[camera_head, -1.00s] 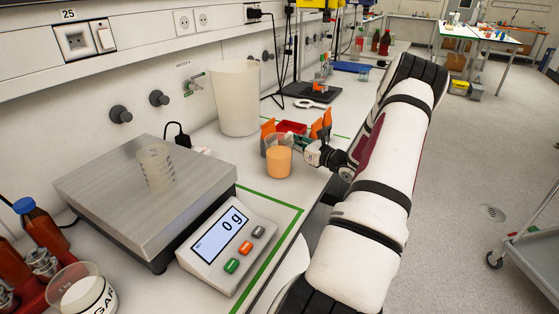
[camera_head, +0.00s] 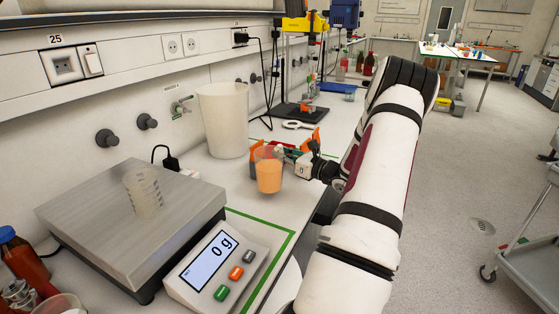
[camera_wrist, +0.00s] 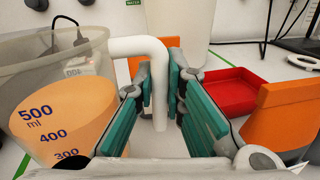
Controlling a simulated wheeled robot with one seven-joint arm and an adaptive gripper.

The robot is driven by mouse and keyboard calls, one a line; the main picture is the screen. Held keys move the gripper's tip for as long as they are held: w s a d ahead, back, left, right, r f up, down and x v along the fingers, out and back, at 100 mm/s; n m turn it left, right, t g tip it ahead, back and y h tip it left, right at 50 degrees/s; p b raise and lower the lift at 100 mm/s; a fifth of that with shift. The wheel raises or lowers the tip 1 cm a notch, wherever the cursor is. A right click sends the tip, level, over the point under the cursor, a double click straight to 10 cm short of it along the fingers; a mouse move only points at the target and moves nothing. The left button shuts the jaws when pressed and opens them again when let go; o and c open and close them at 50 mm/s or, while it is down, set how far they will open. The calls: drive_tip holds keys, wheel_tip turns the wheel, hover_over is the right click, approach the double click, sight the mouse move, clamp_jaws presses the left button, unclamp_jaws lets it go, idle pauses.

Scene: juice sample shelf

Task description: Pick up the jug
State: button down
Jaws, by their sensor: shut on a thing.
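The jug (camera_head: 269,172) is a clear measuring jug with orange juice in it. It is upright over the bench, to the right of the scale. In the wrist view the jug (camera_wrist: 60,110) is at the left, with marks up to 500 ml. Its white handle (camera_wrist: 140,46) comes down between the teal finger pads. My gripper (camera_head: 298,168) is at the jug's right side, shut on the handle. The fingers also show in the wrist view (camera_wrist: 162,105). A gap under the jug is hard to make out.
A scale (camera_head: 120,230) reading 0 g holds a small clear beaker (camera_head: 143,192). A tall whitish container (camera_head: 223,122) stands behind the jug. A red tray (camera_wrist: 222,97) and orange pieces (camera_wrist: 275,115) are close beside my gripper.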

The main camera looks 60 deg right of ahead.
drive_tip(key=s+a+r, duration=0.1)
drive_tip(key=s+a, duration=0.8)
drive_tip(key=s, duration=0.2)
drive_tip(key=shift+s+a+r+b, duration=0.15)
drive_tip(key=shift+s+a+b, duration=0.1)
drive_tip(key=shift+b, duration=0.05)
